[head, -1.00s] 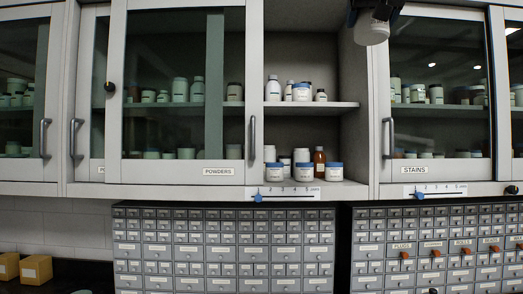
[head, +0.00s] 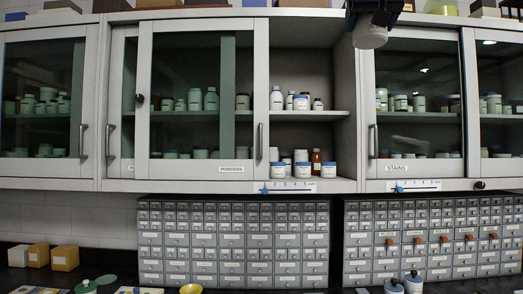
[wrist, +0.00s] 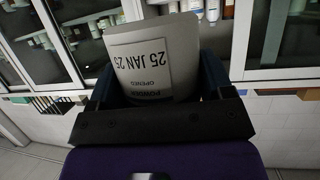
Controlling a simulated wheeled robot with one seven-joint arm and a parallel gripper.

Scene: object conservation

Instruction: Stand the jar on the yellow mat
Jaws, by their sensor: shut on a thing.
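A white jar (head: 370,38) hangs from my gripper (head: 373,18) at the top of the head view, in front of the open cabinet's right side. In the wrist view the jar (wrist: 150,68) fills the space between the dark fingers, and its label reads upside down with "25 JAN 25" and "OPENED". My gripper is shut on it. I cannot make out the yellow mat. Only slivers of things on the bench show at the bottom edge of the head view, among them a yellow round object (head: 191,289).
A wall cabinet (head: 200,100) with glass doors spans the view, its open bay holding bottles and jars. Drawer units (head: 235,240) stand below. On the bench are yellow boxes (head: 64,258), a green-topped item (head: 86,287) and dark-capped bottles (head: 413,281).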

